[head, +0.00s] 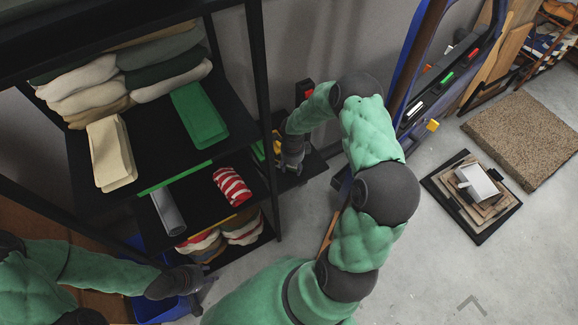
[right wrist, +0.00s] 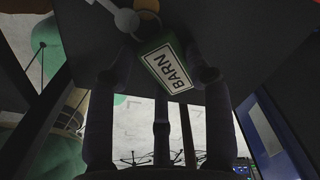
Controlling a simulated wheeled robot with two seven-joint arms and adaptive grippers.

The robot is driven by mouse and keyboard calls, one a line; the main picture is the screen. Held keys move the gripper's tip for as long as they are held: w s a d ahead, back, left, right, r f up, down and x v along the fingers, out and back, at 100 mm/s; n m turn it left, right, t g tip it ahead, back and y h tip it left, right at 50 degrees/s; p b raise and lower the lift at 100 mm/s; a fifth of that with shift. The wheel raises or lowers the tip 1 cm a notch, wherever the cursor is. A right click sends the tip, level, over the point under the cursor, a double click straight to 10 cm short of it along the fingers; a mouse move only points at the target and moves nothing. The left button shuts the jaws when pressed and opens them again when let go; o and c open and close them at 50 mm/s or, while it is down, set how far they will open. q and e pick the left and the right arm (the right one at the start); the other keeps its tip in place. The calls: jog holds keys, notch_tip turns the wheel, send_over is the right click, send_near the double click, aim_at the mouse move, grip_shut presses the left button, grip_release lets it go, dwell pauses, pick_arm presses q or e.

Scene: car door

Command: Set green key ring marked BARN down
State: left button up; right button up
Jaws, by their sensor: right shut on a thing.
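The green key ring marked BARN (right wrist: 168,68) shows in the right wrist view, its white label facing the camera and a grey key (right wrist: 125,18) at its upper end. My right gripper (right wrist: 157,75) is shut on the key ring, with a finger on each side of it. In the head view my right gripper (head: 292,163) is beside the black rack, over a low dark surface (head: 312,165). The key ring cannot be made out clearly there. My left gripper (head: 203,282) is low at the left, near a blue bin (head: 172,306); its fingers are too unclear to read.
A blue car door (head: 412,70) stands right of my right arm. A brown mat (head: 525,138) and a stacked frame (head: 470,208) lie on the floor.

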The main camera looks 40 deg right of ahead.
aim_at(292, 167)
notch_tip(292, 167, up, 8)
jog(key=p, duration=0.3)
jog(key=shift+r, duration=1.05)
